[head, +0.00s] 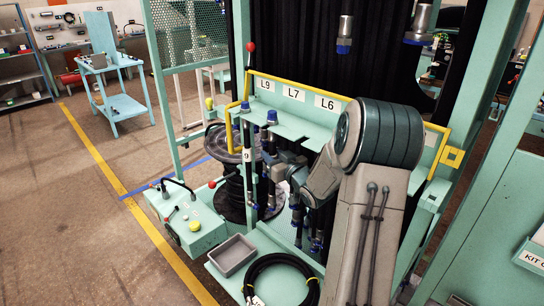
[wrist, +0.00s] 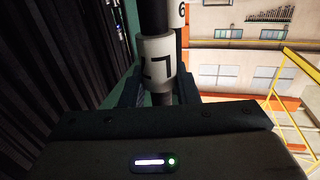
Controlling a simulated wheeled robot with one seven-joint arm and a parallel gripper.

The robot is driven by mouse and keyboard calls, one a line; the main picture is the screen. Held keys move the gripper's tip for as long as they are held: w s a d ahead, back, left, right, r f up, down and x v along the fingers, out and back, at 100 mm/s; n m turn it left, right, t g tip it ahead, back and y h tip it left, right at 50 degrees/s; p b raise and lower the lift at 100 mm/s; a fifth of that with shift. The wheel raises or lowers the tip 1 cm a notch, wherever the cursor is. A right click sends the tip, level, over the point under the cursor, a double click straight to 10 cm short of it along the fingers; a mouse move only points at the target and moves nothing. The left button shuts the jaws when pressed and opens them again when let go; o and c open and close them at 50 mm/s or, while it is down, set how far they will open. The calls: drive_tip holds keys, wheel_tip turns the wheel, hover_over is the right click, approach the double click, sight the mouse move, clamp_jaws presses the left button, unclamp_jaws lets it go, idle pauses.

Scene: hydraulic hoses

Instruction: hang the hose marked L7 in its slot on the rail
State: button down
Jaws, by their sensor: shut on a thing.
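The hose marked L7 (wrist: 158,62) stands upright in the wrist view, its white band with black lettering just beyond the jaws. My gripper (wrist: 160,98) is shut on it below the band. In the head view my gripper (head: 272,166) is partly hidden by my arm, beside a dark upright hose with a blue end (head: 272,117). That end shows at the rail (head: 310,128), near the L7 plate (head: 293,93). I cannot tell whether it sits in the slot or stands in front of it.
A hose with a band showing 9 (head: 247,156) hangs at the left, under the L9 plate (head: 266,86). Yellow bars frame the rail. A grey tray (head: 232,254) and a coiled black hose (head: 281,280) lie below.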

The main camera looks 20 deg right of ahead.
drive_tip(key=shift+r, duration=0.1)
drive_tip(key=c, duration=1)
unclamp_jaws()
drive_tip(key=shift+c, duration=0.2)
drive_tip(key=shift+s, duration=0.15)
drive_tip(key=shift+s+d, duration=0.1)
drive_tip(key=shift+s, duration=0.2)
drive_tip(key=s+d+b, duration=0.1)
drive_tip(key=s+b, duration=0.1)
drive_tip(key=s, duration=1.1)
drive_tip(key=shift+d+b, duration=0.35)
drive_tip(key=shift+b, duration=0.05)
drive_tip(key=shift+w, duration=0.15)
